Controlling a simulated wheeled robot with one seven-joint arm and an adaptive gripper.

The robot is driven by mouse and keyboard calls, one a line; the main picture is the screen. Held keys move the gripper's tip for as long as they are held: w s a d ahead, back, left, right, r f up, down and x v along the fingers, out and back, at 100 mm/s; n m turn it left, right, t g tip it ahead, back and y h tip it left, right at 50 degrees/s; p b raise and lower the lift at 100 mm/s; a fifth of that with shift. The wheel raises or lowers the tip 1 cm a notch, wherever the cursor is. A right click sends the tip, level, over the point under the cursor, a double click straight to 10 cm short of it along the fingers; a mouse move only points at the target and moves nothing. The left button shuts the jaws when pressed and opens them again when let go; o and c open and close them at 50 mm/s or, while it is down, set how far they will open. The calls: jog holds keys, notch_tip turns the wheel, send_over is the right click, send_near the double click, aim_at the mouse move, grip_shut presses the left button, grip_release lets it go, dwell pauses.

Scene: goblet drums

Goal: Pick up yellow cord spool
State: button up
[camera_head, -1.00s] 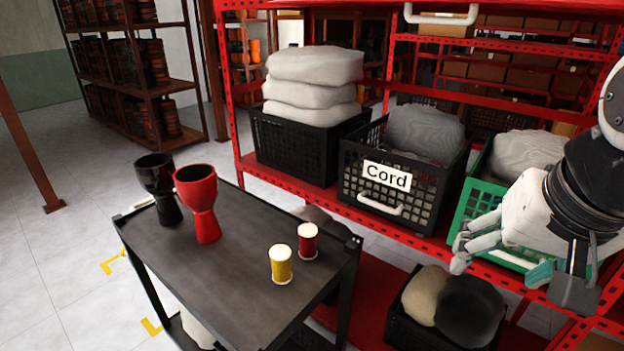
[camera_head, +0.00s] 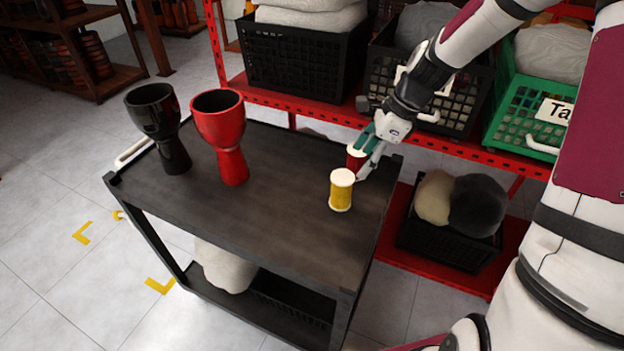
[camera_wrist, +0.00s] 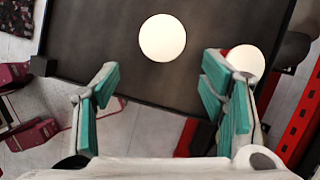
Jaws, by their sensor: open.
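The yellow cord spool (camera_head: 341,192) stands upright on the dark cart top (camera_head: 270,190), near its right side. It has pale end discs. In the wrist view the pale top of a spool, by its place the yellow one (camera_wrist: 162,38), lies beyond the fingertips and between their lines. My gripper (camera_head: 366,162) is open with teal pads, just above and behind the yellow spool in the head view. Its fingers (camera_wrist: 160,85) hold nothing. A red cord spool (camera_head: 356,160) stands behind, partly hidden by my gripper. Its pale top (camera_wrist: 246,60) shows beside the right finger.
A red goblet drum (camera_head: 230,145) and a black goblet drum (camera_head: 165,125) stand on the cart's left part. The cart's middle is clear. A red shelf behind holds black crates (camera_head: 310,62) and a green crate (camera_head: 515,120).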

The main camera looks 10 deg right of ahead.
aim_at(347, 177)
jog(key=x, duration=0.8)
jog(key=shift+w+a+f, duration=0.2)
jog(key=shift+a, duration=0.2)
jog(key=shift+p+x, duration=0.35)
jog(key=shift+x, duration=2.55)
jog(key=c, duration=1.3)
